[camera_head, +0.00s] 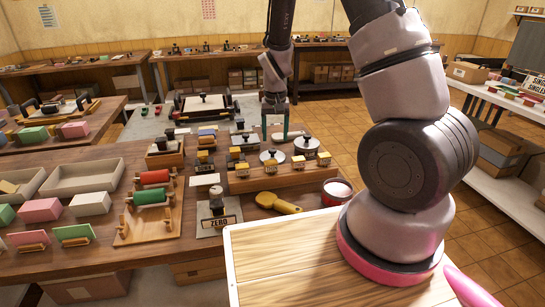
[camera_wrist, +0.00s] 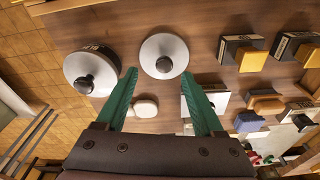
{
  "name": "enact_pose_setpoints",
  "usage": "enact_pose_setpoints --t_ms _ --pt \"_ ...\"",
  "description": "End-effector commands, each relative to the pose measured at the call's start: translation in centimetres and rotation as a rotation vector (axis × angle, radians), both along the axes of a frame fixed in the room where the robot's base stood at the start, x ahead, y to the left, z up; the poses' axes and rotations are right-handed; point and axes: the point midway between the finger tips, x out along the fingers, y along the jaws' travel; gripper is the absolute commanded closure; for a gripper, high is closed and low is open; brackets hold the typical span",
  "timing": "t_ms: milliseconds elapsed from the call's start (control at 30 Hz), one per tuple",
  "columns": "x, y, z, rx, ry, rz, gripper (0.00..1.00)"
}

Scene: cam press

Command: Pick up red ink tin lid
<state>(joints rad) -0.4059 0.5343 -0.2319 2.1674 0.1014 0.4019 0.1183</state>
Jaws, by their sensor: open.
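A round pale metal lid with a black knob (camera_wrist: 164,55) lies just beyond my fingertips in the wrist view, nearly centred between them. It appears to be the lid (camera_head: 266,158) on the bench in the head view; no colour mark shows on it. A second knobbed lid (camera_wrist: 92,70) to its left tops a dark tin with a small, hardly legible label; the head view shows it too (camera_head: 306,145). An open tin with a red wall (camera_head: 337,192) stands near the bench's front corner. My gripper (camera_head: 275,138), with green fingers (camera_wrist: 158,75), is open and empty above the bench.
Yellow-and-black blocks (camera_wrist: 244,52) stand to the right in the wrist view. A small white rounded piece (camera_wrist: 145,107) lies below the fingers. A yellow scoop-like tool (camera_head: 278,203) and red and green rollers (camera_head: 152,188) lie nearer. Floor borders the bench's right edge.

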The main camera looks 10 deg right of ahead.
Motion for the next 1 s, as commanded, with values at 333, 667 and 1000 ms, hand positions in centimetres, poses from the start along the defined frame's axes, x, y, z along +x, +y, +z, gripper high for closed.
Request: enact_pose_setpoints --t_ms 333,667,1000 --pt "1.2 0.4 -3.5 0.0 0.002 -0.001 0.3" --pt "1.7 0.5 -6.0 0.001 0.0 -0.001 0.3" --pt "1.7 0.5 -6.0 0.001 0.0 -0.001 1.0"
